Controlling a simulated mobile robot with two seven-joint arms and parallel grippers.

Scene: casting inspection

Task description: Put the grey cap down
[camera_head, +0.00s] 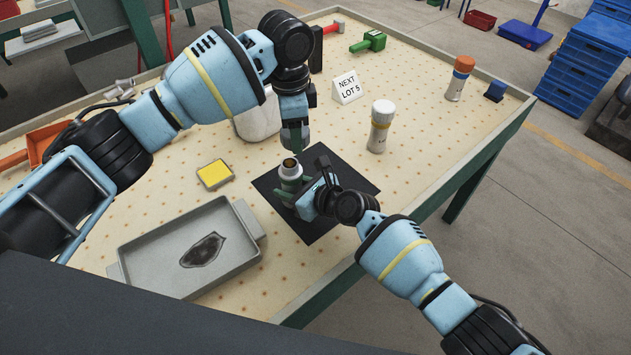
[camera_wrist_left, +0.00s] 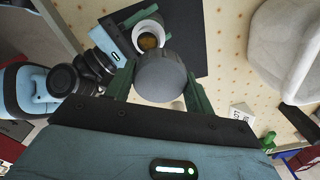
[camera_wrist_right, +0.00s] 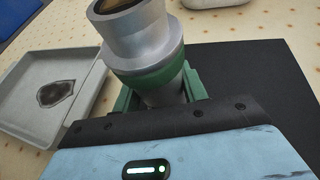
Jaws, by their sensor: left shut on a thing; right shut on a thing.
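The grey cap (camera_wrist_left: 160,76) is between the green fingers of my left gripper (camera_wrist_left: 158,88), which is shut on it. In the head view my left gripper (camera_head: 294,140) holds the cap just above and beside an open metal canister (camera_head: 289,172). My right gripper (camera_head: 298,194) is shut on this canister, holding it upright over a black mat (camera_head: 329,223). The right wrist view shows the canister (camera_wrist_right: 140,46) with a green band, between the fingers of my right gripper (camera_wrist_right: 158,98). Its open mouth shows brownish inside in the left wrist view.
A grey tray (camera_head: 140,246) with a dark patch lies front left, near a yellow pad (camera_head: 214,174). A white-capped canister (camera_head: 380,126), a "NEXT LOT 5" sign (camera_head: 347,87) and a pale rounded object (camera_head: 256,122) stand behind. Tabletop right of the mat is clear.

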